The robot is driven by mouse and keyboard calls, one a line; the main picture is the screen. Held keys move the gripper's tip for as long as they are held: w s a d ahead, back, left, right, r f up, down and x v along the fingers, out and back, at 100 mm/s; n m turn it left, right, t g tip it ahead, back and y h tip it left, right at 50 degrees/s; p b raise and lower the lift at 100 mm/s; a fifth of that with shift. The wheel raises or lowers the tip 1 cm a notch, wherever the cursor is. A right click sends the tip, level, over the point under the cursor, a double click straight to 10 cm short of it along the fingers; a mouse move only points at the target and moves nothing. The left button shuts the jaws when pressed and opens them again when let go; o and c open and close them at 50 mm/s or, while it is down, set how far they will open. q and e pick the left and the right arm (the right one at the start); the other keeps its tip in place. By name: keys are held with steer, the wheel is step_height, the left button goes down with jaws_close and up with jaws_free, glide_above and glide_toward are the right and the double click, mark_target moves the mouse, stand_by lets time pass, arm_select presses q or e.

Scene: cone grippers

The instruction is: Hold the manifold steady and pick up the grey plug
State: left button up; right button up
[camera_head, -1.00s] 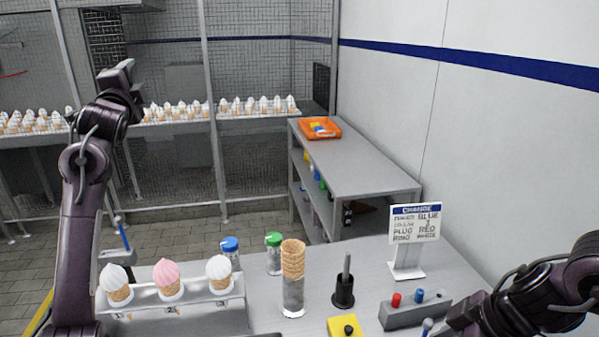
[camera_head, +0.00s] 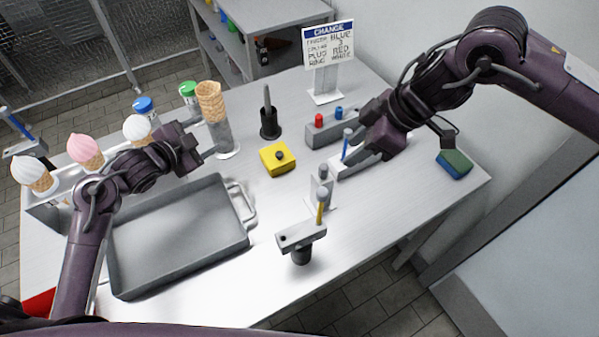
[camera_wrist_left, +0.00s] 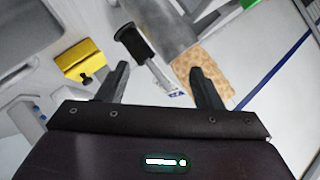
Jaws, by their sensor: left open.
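The likely manifold is a long grey block (camera_head: 325,133) carrying a red plug (camera_head: 319,120) and a blue plug (camera_head: 339,113), right of the table's middle in the head view. I cannot pick out a grey plug now; part of the block's right end is hidden by my right gripper. My right gripper (camera_head: 358,150) is low beside the block, near a blue-handled tool (camera_head: 346,143); its jaw opening is unclear.
A yellow block (camera_head: 274,158) and a black holder with a grey rod (camera_head: 269,125) stand between my grippers. A grey tray (camera_head: 180,272) lies at front left. A stand with a yellow-handled tool (camera_head: 300,236) is near the front edge. A sign (camera_head: 328,45) stands behind.

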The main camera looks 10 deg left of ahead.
mark_target(328, 183)
arm_select(q)
steer(key=s+d+f+g+h, duration=0.1)
steer(key=s+d+h, duration=0.1)
steer(key=d, duration=0.6)
steer(key=s+d+n+g+h, duration=0.1)
steer(key=s+d, duration=0.3)
steer(key=d, duration=0.4)
steer(key=s+d+f+n+g+h, duration=0.1)
steer(key=s+d+g+h, duration=0.1)
steer(key=d, duration=0.6)
steer(key=shift+s+d+f+g+h, duration=0.1)
steer(key=shift+s+f+g+h, duration=0.25)
steer(key=shift+s+h, duration=0.55)
steer(key=x, duration=0.8)
steer(key=shift+r, duration=0.1)
steer(key=c, duration=1.2)
